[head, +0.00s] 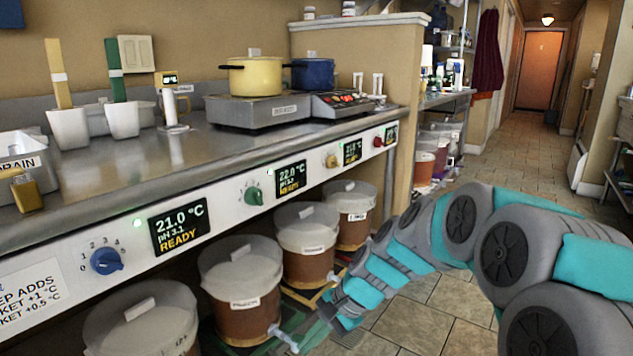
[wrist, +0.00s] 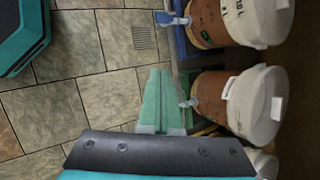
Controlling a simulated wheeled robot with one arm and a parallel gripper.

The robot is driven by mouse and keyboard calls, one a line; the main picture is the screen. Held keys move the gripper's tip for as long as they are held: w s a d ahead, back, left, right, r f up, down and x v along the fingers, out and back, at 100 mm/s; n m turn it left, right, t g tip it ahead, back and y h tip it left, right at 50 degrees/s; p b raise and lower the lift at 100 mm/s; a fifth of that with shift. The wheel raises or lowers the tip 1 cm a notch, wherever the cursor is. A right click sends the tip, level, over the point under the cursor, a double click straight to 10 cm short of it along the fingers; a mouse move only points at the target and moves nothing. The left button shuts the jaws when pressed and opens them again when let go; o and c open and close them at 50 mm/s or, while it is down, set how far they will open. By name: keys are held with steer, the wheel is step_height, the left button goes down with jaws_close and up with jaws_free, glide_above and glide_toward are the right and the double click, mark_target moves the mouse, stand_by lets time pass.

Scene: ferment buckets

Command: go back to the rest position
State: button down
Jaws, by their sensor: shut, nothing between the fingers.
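My gripper (wrist: 160,74) shows in the wrist view as two green fingers pressed together with nothing between them. It is low over the tiled floor, beside the bucket taps. In the head view my arm arches from the lower right down to the front of the buckets, and the gripper end (head: 316,334) is partly hard to make out. The nearest buckets in the wrist view are a brown bucket with a white lid (wrist: 240,103) and another above it (wrist: 235,20). I cannot tell whether the fingers touch anything.
Several lidded buckets, such as this one (head: 240,285), stand under the steel counter (head: 190,150). Its front panel has a blue knob (head: 107,261), a green knob (head: 253,196) and displays. A yellow pot (head: 255,78) stands on top. Tiled floor (head: 440,310) lies open to the right.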

steer(key=s+d+r+n+h, duration=0.1)
steer(key=s+d, duration=0.4)
steer(key=s, duration=0.5)
steer(key=s+d+r+n+g+h+p, duration=0.1)
steer(key=s+d+n+h, duration=0.2)
steer(key=s, duration=0.6)
steer(key=s+d+r+n+g+h+p, duration=0.1)
steer(key=s+d+n+h, duration=0.1)
steer(key=s+d+n, duration=0.3)
steer(key=s+d, duration=0.3)
steer(key=s, duration=0.2)
steer(key=shift+s+d+r+h, duration=0.25)
steer(key=shift+s+h, duration=0.05)
steer(key=shift+h, duration=0.1)
stand_by(0.5)
